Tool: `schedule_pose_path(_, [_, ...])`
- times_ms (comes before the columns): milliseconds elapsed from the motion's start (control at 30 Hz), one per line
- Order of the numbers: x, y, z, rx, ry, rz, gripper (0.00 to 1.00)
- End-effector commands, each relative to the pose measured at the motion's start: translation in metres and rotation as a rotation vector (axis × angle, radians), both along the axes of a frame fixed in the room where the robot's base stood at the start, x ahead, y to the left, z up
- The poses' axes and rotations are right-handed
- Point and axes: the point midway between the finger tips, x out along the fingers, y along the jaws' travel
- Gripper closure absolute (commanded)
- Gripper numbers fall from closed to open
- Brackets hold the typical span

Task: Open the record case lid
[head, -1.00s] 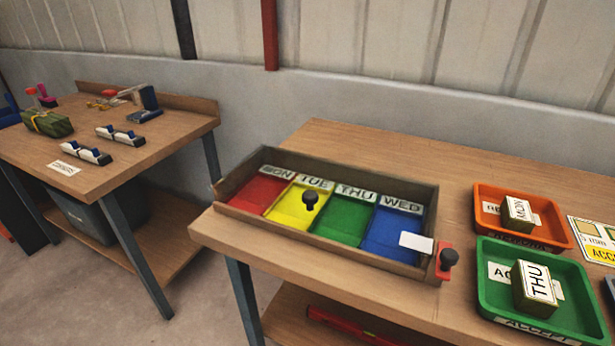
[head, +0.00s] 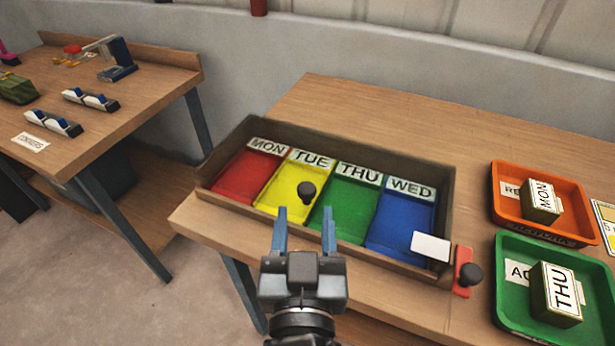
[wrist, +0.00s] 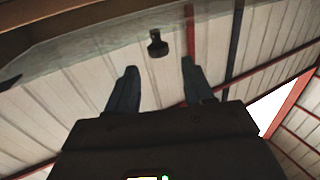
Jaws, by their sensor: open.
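The record case (head: 225,148) is a shallow brown box on the bench with red, yellow, green and blue compartments labelled MON, TUE, THU and WED. A black knob (head: 306,192) shows over the yellow and green compartments; no solid lid panel is discernible, and I cannot tell whether a clear one lies there. The knob also shows in the wrist view (wrist: 157,44), beyond the fingertips. My gripper (head: 305,214) is open and empty, at the case's front side, its fingers pointing toward the knob but apart from it. In the wrist view the fingers (wrist: 158,66) are spread.
A red piece with a black knob (head: 470,275) sits at the case's right front corner, beside a white card (head: 431,247). An orange tray (head: 498,192) and a green tray (head: 503,290) hold labelled blocks. Another bench (head: 110,120) stands left. Bench space behind the case is clear.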

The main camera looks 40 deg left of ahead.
Motion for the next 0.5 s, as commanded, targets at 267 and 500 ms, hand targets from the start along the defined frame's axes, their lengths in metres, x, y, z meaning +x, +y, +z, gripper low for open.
schedule_pose_path(267, [0.035, 0.024, 0.002, -0.001, -0.001, 0.000, 0.48])
schedule_pose_path(500, [0.055, 0.038, 0.001, 0.001, 0.001, -0.001, 0.48])
